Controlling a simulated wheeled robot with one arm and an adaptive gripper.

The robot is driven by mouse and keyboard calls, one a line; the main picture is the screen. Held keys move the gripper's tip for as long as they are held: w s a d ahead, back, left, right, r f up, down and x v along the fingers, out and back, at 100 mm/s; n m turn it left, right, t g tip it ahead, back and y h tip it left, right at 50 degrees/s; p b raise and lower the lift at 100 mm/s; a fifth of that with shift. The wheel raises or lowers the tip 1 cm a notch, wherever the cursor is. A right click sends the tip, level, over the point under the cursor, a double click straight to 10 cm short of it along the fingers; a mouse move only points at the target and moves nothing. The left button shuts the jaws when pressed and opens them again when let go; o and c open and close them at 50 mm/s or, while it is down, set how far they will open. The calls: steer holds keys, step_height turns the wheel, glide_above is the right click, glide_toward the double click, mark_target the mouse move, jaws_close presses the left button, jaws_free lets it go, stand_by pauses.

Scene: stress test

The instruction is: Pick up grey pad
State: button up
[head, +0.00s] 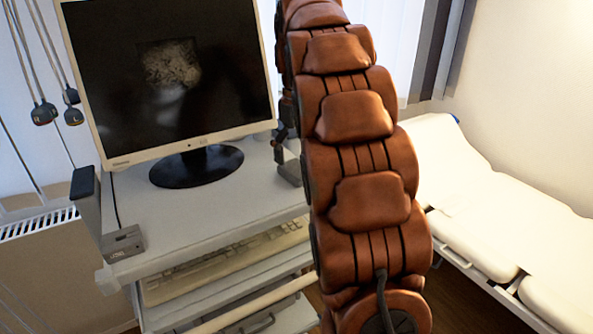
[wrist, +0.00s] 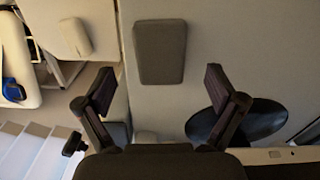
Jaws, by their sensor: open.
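The grey pad (wrist: 160,52) is a dark grey block with rounded corners. In the wrist view it lies flat on the pale cart top, at the upper middle. My gripper (wrist: 158,84) is open, with one finger on each side below the pad in the picture. Nothing is between the fingers, and they appear apart from the pad. In the head view my gripper (head: 284,160) shows partly at the cart's right edge, beside my arm. I cannot make out the pad in the head view; my arm covers that part of the cart.
A monitor (head: 168,75) stands on the cart top (head: 190,215); its black round base (wrist: 262,120) is right of my gripper in the wrist view. A small grey box (head: 123,243) sits at the cart's left corner. A keyboard (head: 225,262) lies below. A white couch (head: 470,200) stands right.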

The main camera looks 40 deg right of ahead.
mark_target(296, 167)
steer(key=shift+w+f+p, duration=0.2)
steer(key=shift+f+p, duration=0.35)
steer(key=shift+f, duration=1.3)
steer(key=shift+c, duration=0.3)
steer(key=c, duration=1)
steer(key=shift+r, duration=0.1)
steer(key=shift+w+r+b, duration=0.1)
steer(key=shift+r+b, duration=0.7)
steer(key=shift+r, duration=0.7)
steer(key=a+b, duration=0.1)
steer(key=a, duration=0.4)
steer(key=a+r+b, duration=0.1)
steer(key=a, duration=0.4)
steer(key=w+a+r+b, duration=0.1)
steer(key=a, duration=0.5)
